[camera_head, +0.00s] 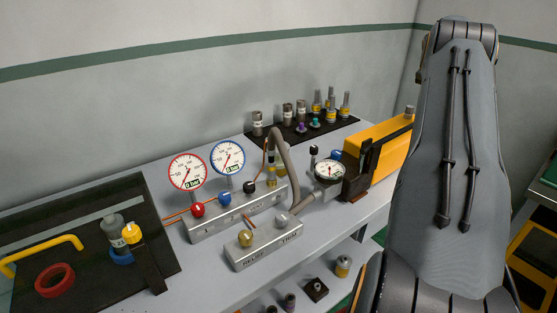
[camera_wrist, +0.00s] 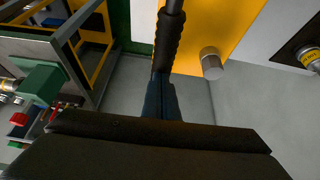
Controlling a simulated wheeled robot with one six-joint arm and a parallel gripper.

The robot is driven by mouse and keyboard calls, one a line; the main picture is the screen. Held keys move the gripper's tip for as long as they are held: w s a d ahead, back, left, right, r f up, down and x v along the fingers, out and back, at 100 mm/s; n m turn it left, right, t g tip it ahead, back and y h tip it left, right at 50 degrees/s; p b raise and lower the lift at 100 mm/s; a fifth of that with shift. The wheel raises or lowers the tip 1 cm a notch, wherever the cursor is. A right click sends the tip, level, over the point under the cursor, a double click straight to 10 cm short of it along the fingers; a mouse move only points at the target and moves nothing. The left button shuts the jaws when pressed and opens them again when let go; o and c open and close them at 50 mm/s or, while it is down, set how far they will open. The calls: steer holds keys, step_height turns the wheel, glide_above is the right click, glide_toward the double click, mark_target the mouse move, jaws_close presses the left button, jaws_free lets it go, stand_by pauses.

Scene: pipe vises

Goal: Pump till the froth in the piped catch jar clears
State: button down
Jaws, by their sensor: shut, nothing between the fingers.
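The yellow hand pump (camera_head: 378,146) stands at the right end of the bench. It also shows in the wrist view (camera_wrist: 215,25), with its black ribbed handle grip (camera_wrist: 168,40). My gripper (camera_wrist: 161,80) is shut and empty, its fingers lined up below the end of that grip in the picture; I cannot tell whether they touch. In the head view my arm hides the gripper and the handle. A small jar with yellowish contents (camera_head: 271,178) stands behind the manifold, below the grey hose (camera_head: 291,160). It looks like the catch jar; its froth is too small to tell.
A red-rimmed gauge (camera_head: 187,172) and a blue-rimmed gauge (camera_head: 229,159) stand above the manifold (camera_head: 232,212). A relief block (camera_head: 264,245) sits in front. Small fittings stand on a black mat (camera_head: 268,133). A dark tray (camera_head: 90,218) with loose parts lies at left.

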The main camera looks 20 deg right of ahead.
steer(key=r, duration=0.2)
steer(key=r+p, duration=0.1)
steer(key=r, duration=0.1)
steer(key=r+p, duration=0.1)
steer(key=r, duration=0.1)
steer(key=shift+a+r, duration=0.15)
steer(key=shift+a, duration=0.2)
step_height(320, 180, up, 8)
steer(key=a+p, duration=0.1)
steer(key=p, duration=0.2)
steer(key=shift+s+a, duration=0.25)
steer(key=shift+a, duration=0.15)
steer(key=shift+f, duration=0.2)
step_height(320, 180, down, 6)
steer(key=d+b, duration=0.1)
steer(key=b, duration=0.1)
steer(key=shift+w+d, duration=0.15)
steer(key=shift+f, duration=0.1)
steer(key=shift+a+f+b+x, duration=0.2)
steer(key=shift+b+x, duration=0.4)
steer(key=shift+x, duration=0.55)
steer(key=shift+a+f+b+x, duration=0.1)
steer(key=shift+a+b+x, duration=0.15)
steer(key=shift+b+x, duration=0.6)
steer(key=shift+d+f+p, duration=0.1)
steer(key=shift+f+p, duration=0.05)
steer(key=shift+p, duration=0.15)
